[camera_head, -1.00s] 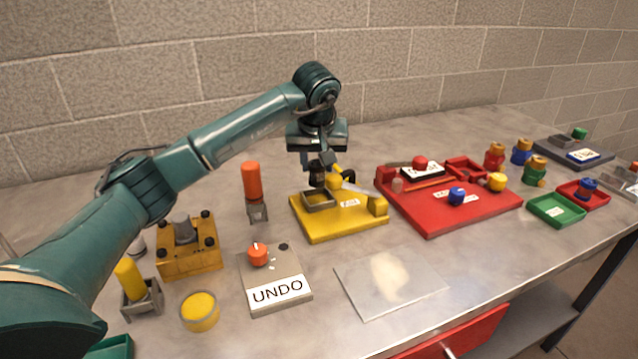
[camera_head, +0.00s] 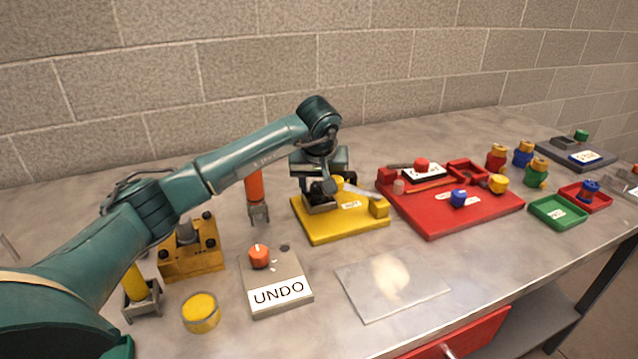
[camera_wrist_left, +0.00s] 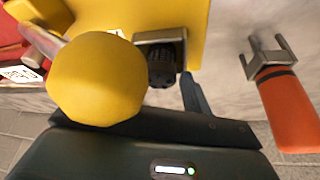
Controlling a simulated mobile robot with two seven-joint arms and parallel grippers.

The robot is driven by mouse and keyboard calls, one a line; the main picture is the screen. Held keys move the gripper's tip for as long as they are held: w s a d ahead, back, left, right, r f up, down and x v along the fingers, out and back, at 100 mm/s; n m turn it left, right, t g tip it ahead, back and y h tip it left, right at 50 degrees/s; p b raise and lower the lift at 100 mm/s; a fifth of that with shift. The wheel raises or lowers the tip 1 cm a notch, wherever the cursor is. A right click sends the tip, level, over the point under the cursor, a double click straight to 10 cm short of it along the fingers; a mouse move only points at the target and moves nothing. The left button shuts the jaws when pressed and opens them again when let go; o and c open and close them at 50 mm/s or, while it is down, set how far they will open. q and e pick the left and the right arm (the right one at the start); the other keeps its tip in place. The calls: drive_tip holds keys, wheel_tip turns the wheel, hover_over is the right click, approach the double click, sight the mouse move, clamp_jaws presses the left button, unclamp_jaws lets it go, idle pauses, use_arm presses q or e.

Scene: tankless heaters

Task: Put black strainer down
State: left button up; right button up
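The black strainer (camera_wrist_left: 163,64) is a dark ribbed piece. In the left wrist view it sits down inside a grey square holder (camera_wrist_left: 150,37) on the yellow board (camera_head: 335,233). My left gripper (camera_head: 325,190) is lowered over that holder in the head view, where it mostly covers the strainer. In the left wrist view one finger (camera_wrist_left: 190,92) reaches to the strainer's side, seemingly touching it. The other finger is hidden behind a large yellow knob (camera_wrist_left: 97,78). My right gripper is in neither view.
A red board (camera_head: 450,215) with several parts is close on the right. The UNDO box (camera_head: 275,282) and a clear plate (camera_head: 391,284) lie in front.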

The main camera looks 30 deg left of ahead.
use_arm(q)
drive_tip(key=shift+o, duration=0.6)
drive_tip(key=shift+r, duration=0.15)
drive_tip(key=shift+r, duration=0.25)
drive_tip(key=v, duration=1.1)
drive_tip(key=shift+s+r, duration=0.25)
drive_tip(key=shift+f, duration=0.1)
